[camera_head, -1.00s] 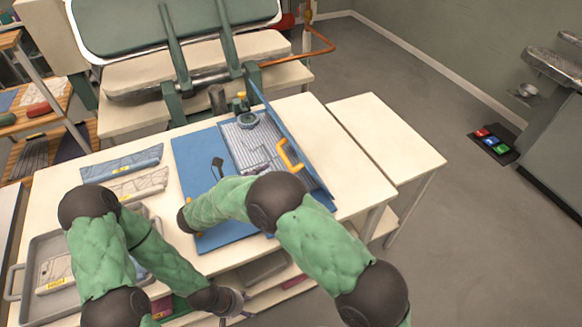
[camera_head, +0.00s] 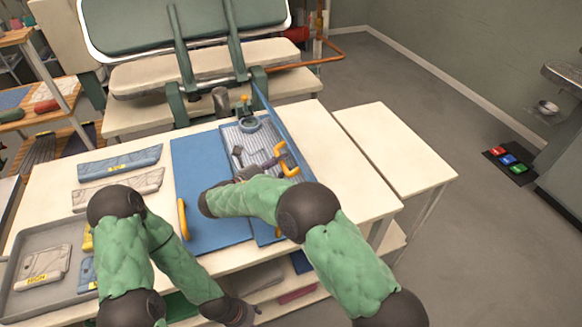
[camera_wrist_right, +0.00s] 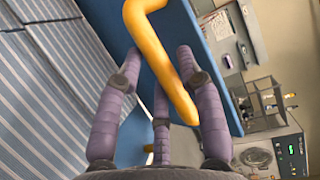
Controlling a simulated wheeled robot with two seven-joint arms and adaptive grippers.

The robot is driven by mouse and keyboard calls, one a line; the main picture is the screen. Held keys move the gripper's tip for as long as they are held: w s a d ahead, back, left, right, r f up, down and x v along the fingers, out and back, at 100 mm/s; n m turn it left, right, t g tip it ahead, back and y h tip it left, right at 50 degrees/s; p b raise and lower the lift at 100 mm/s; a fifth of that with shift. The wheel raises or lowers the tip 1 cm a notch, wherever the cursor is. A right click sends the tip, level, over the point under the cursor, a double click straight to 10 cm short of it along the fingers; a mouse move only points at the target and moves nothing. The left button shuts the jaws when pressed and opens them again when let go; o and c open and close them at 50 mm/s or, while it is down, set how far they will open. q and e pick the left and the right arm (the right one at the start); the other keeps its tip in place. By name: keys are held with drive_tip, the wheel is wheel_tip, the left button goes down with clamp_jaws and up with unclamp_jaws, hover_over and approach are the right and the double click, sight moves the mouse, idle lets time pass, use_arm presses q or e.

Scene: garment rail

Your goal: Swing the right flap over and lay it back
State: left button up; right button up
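The right flap (camera_head: 272,118) is a blue panel standing steeply on edge along the right side of the folding board, with a yellow handle (camera_head: 288,160) on its left face. A grey striped garment (camera_head: 236,136) lies left of it on the board. My right gripper (camera_head: 268,166) is at the handle. In the right wrist view its purple fingers (camera_wrist_right: 160,75) are spread, with the yellow handle (camera_wrist_right: 160,60) between or just above them; contact is unclear. My left gripper (camera_head: 243,312) is low at the table's front, its fingers too small to read.
The blue left panel (camera_head: 208,165) lies flat with its own yellow handle (camera_head: 183,218). Folded garments (camera_head: 120,163) and a grey tray (camera_head: 30,305) are on the left. The white table is bare right of the flap (camera_head: 335,165). A green pressing machine (camera_head: 190,30) stands behind.

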drive_tip(key=shift+w+d, duration=0.3)
drive_tip(key=shift+d, duration=0.05)
clamp_jaws()
